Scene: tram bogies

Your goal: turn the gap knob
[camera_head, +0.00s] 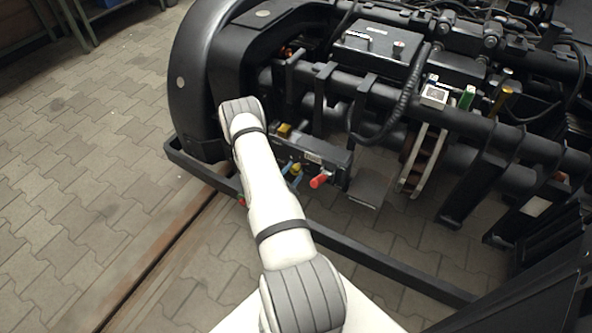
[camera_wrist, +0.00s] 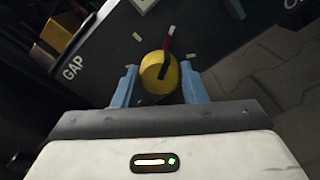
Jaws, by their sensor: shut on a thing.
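The gap knob (camera_wrist: 155,76) is a round yellow knob with a dark bar and a red-tipped pointer, on a dark panel marked GAP (camera_wrist: 73,68) in the wrist view. Small pale marks sit around it on the panel. The pointer leans up and slightly right, near the upper right mark. My gripper (camera_wrist: 160,82) has its two blue fingers on either side of the knob, shut on it. In the head view the yellow knob (camera_head: 296,168) shows small between the blue fingers, beside my white arm.
A red handle (camera_head: 320,180) sticks out of the same box just right of the knob. A black frame bar (camera_head: 370,262) runs in front of the bogie. A yellow block (camera_head: 284,130) is above the box. Paved floor lies open at the left.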

